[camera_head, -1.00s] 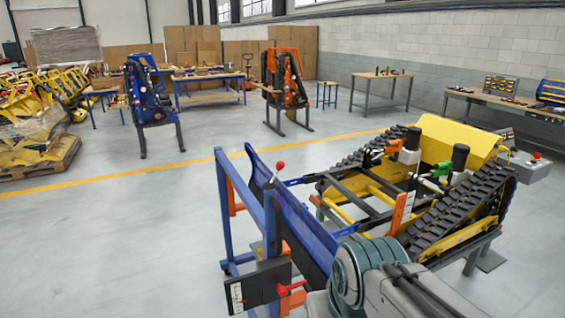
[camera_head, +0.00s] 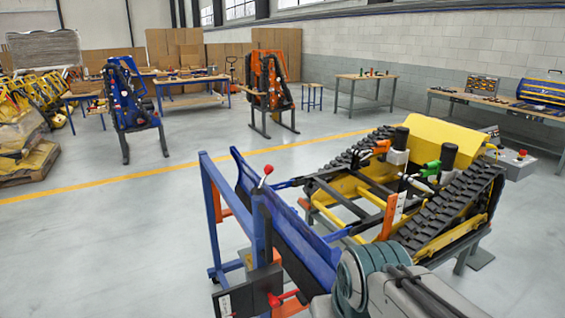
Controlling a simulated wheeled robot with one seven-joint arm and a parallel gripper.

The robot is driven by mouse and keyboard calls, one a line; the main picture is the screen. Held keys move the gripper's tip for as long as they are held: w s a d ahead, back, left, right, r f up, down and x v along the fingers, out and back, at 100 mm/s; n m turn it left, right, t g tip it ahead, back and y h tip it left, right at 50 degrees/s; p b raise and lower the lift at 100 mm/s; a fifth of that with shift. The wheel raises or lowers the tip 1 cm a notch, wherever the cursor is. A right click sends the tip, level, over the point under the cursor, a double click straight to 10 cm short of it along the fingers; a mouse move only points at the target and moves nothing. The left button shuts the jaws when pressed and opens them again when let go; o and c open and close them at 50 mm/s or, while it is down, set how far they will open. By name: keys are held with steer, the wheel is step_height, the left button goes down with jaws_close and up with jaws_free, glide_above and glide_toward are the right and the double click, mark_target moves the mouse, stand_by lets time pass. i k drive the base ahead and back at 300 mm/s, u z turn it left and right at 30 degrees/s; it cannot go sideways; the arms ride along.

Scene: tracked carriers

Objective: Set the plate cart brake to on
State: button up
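The plate cart, a blue upright frame (camera_head: 213,215) with orange parts holding a tilted blue plate (camera_head: 290,235), stands at lower centre. A lever with a red ball knob (camera_head: 267,169) rises from its top, leaning slightly right. Lower down, a black panel (camera_head: 240,298) with a white label carries a red handle (camera_head: 283,297) pointing right. I cannot tell which of these is the brake, or its setting. My grey and teal arm shows at the bottom edge, right of the red handle. My gripper is out of view.
A yellow and black tracked carrier (camera_head: 437,222) stands on a stand right of the cart, close to the plate. A grey control box (camera_head: 515,164) with a red button is behind it. Clear floor (camera_head: 110,250) lies left of the cart. Benches and blue and orange racks stand farther back.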

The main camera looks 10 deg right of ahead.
mark_target(267, 170)
steer(key=z, duration=0.35)
steer(key=i, duration=1.2)
steer(key=u, duration=0.45)
